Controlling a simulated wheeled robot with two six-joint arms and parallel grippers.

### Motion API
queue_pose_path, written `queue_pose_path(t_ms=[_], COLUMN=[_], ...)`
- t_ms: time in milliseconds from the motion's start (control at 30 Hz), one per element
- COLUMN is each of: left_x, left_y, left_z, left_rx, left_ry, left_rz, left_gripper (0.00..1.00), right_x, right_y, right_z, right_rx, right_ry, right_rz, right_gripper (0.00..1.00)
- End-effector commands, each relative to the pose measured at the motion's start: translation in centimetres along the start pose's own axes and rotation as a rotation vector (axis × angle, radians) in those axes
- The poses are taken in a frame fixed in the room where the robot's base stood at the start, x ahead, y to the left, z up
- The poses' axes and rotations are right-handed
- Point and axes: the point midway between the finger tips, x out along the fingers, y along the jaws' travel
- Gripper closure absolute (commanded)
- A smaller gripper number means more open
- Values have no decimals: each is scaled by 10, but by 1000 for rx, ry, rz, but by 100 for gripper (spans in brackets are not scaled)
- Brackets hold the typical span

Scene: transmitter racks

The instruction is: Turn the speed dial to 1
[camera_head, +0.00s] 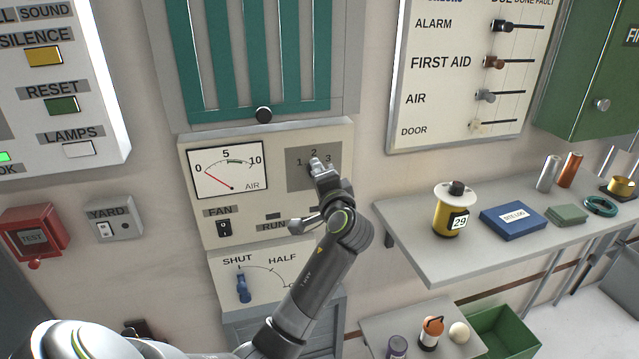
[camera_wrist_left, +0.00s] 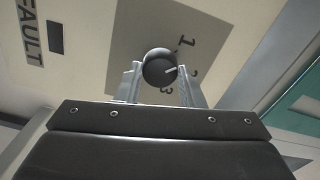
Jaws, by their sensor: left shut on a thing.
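The speed dial is a dark round knob (camera_wrist_left: 159,66) on a grey square plate (camera_head: 295,177), with the marks 1, 2 and 3 around it. In the left wrist view its pale pointer line points roughly toward the 2, which is partly hidden by a finger. My left gripper (camera_head: 318,166) reaches up to the plate and covers most of the knob in the head view. Its two fingers (camera_wrist_left: 160,84) stand on either side of the knob and are shut on it. My right gripper is not in view.
An AIR gauge (camera_head: 228,171) and a FAN switch (camera_head: 224,228) are left of the dial. A blue lever (camera_head: 243,287) sits below on the SHUT–HALF scale. A shelf (camera_head: 400,232) with a yellow canister (camera_head: 449,212) stands right.

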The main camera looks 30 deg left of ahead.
Motion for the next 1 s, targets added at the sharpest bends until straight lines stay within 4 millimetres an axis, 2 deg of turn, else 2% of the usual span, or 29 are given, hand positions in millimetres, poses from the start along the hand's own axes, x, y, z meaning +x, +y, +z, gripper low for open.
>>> queue_pose_path(t_ms=[100, 400, 1000], left_x=[0, 0, 0], left_y=[1, -1, -2], left_z=[0, 0, 0], left_rx=[-90, -250, -310], left_ry=[2, 2, 2], left_rz=[-4, -3, -4], left_gripper=[88, 88, 88], right_x=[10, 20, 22], right_y=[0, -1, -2], right_z=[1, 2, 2], right_rx=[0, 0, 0], right_ry=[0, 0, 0], right_rz=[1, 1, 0], right_gripper=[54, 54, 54])
